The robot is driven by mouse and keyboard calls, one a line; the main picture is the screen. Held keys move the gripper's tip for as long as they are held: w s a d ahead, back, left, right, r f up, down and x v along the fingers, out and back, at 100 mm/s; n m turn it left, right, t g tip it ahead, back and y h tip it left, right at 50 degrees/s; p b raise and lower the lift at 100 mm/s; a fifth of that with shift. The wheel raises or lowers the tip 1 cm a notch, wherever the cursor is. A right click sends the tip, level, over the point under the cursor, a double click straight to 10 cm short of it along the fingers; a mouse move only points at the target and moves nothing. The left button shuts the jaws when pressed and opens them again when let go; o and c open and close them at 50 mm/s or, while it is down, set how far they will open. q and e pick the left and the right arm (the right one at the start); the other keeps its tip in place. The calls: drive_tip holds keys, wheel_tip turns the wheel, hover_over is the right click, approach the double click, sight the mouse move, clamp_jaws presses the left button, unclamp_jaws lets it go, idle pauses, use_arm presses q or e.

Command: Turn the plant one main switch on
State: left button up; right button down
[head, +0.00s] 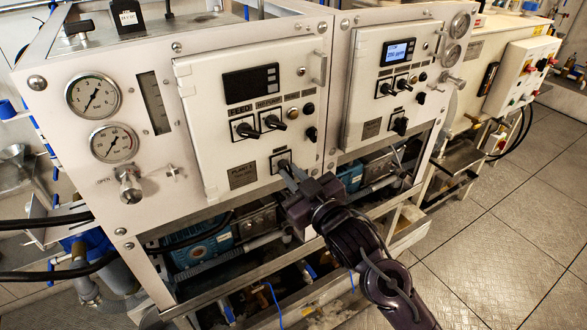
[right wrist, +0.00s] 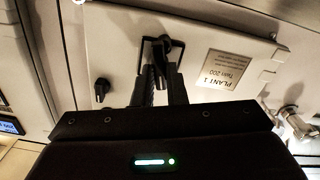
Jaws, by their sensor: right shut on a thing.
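The plant one panel (head: 250,100) is a white door with a dark display (head: 251,82). Its main switch (head: 280,160) is a black rotary handle on a dark-framed plate, low on the door beside the plant one label (head: 243,175). My right gripper (head: 286,168) reaches it from below right and is shut on the handle. In the right wrist view, the switch (right wrist: 162,45) shows at the fingertips, with the upside-down label (right wrist: 230,68) to its right. The fingers partly hide the handle, so its exact angle is unclear. My left gripper is out of view.
Other black knobs (head: 273,122) sit above the switch. The plant two panel (head: 392,85) on the right has a lit blue display (head: 398,52) and its own switch (head: 400,125). Gauges (head: 93,97) and a valve (head: 130,187) are at left. Tiled floor (head: 500,250) is clear at right.

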drive_tip(key=shift+m+p, duration=0.75)
drive_tip(key=shift+m, duration=0.85)
drive_tip(key=c, duration=1.5)
unclamp_jaws()
drive_tip(key=shift+o, duration=0.2)
drive_tip(key=b+v, duration=0.2)
drive_tip(key=v, duration=0.5)
drive_tip(key=shift+s+d, duration=0.2)
drive_tip(key=shift+s, duration=0.15)
